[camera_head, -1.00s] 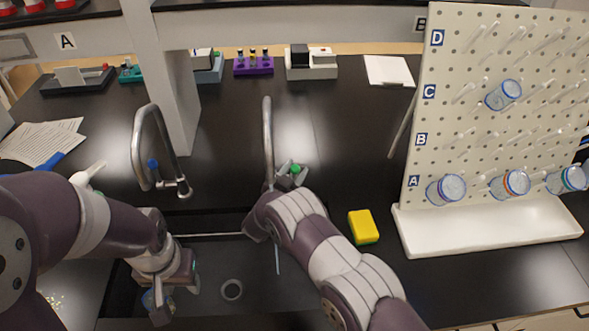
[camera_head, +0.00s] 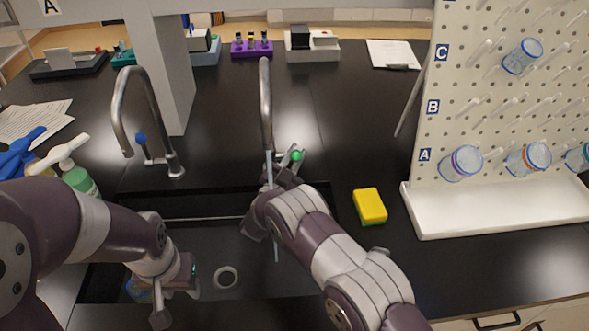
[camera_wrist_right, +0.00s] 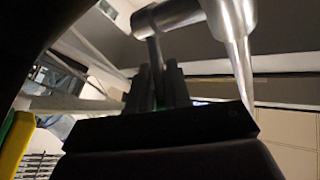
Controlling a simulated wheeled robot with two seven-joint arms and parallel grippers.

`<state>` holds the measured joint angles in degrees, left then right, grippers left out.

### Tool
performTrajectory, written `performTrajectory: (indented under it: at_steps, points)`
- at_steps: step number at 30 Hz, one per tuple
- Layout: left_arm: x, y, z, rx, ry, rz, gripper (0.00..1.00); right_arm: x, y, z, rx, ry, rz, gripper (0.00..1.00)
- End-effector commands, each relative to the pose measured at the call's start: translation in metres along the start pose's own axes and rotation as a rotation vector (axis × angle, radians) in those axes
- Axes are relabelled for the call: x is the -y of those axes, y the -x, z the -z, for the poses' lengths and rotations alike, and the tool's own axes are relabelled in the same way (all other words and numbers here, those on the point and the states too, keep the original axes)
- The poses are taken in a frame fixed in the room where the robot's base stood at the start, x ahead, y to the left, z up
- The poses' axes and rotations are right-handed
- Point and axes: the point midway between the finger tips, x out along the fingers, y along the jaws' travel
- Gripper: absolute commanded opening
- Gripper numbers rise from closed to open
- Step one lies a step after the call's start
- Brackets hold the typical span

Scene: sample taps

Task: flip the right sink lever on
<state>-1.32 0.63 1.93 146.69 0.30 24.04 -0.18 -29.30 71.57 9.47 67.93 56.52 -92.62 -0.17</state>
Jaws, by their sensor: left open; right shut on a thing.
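The right sink tap (camera_head: 265,100) is a tall metal gooseneck behind the sink. Its lever has a green knob (camera_head: 296,156), just right of the tap's base. My right gripper (camera_head: 286,170) is at this lever. In the right wrist view, the fingers (camera_wrist_right: 160,85) are shut on the lever's thin metal stem (camera_wrist_right: 155,58), with a bit of green between them. A thin pale blue stream (camera_head: 276,250) runs down from the right spout into the sink; my right wrist hides part of it. My left gripper (camera_head: 168,298) is open, low over the sink's left part.
The left tap (camera_head: 150,120) has a blue-knobbed lever. The dark sink (camera_head: 205,250) has a round drain. A yellow sponge (camera_head: 369,205) and a pegboard rack (camera_head: 500,215) with glassware stand at right. A green bottle (camera_head: 78,178) is at left.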

Motion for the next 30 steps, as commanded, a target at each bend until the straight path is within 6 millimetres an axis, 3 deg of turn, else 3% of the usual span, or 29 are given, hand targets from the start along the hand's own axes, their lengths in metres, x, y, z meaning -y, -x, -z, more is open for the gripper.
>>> performTrajectory:
  at_steps: [1,4,16,17,18,19,27,30]
  points:
    - [0.000,-0.022,-0.002,0.000,0.000,0.000,0.43,-0.005,0.004,-0.009,-0.031,-0.021,0.006,0.00]
    - [0.000,-0.032,-0.004,-0.001,0.000,0.000,0.43,-0.005,0.004,-0.005,-0.074,-0.045,0.017,0.00]
    - [0.000,-0.033,-0.004,-0.001,0.000,0.000,0.43,-0.003,0.004,0.001,-0.099,-0.060,0.024,0.00]
    - [0.000,-0.033,-0.004,-0.001,0.000,0.000,0.43,-0.003,0.004,0.001,-0.099,-0.060,0.024,0.24]
    - [0.000,-0.033,-0.004,-0.001,0.000,0.000,0.43,-0.003,0.004,0.001,-0.099,-0.060,0.024,0.37]
    - [0.000,-0.033,-0.004,-0.001,0.000,0.000,0.43,-0.003,0.004,0.001,-0.098,-0.059,0.024,0.41]
    - [0.000,-0.033,-0.004,-0.001,0.000,0.000,0.43,-0.003,0.005,-0.001,-0.094,-0.057,0.025,0.41]
    - [0.000,-0.037,-0.004,-0.001,0.000,0.000,0.43,-0.004,0.017,-0.004,-0.092,-0.057,0.027,0.41]
